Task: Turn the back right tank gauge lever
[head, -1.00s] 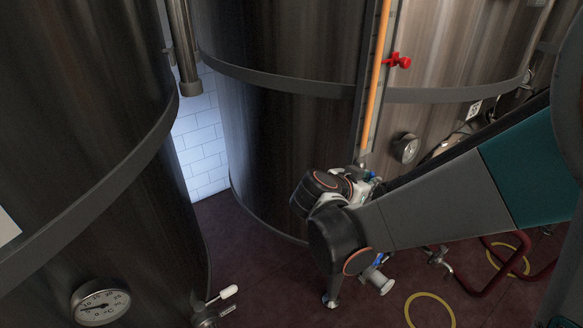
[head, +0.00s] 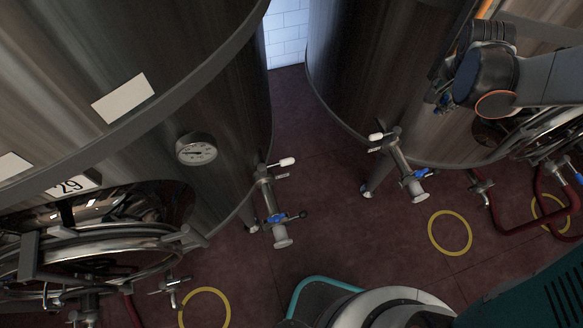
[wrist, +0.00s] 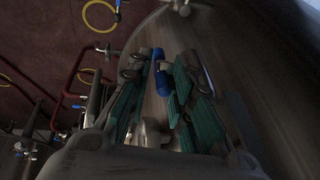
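The right tank (head: 385,70) is a tall brushed-steel vessel. The orange gauge tube (head: 484,9) on it shows only at the top edge of the head view. My gripper (wrist: 157,97) is beside this tank's wall. In the wrist view its teal-padded fingers are spread, with a blue lever handle (wrist: 159,65) between their tips. A gap shows on the handle's left; whether the right finger touches it I cannot tell. In the head view my dark wrist (head: 485,78) covers the lever's mounting and most of the gripper.
Another valve (head: 403,165) sticks out below the right tank. Red pipes (head: 520,225) run along the right. Dark red floor lies open between the tanks.

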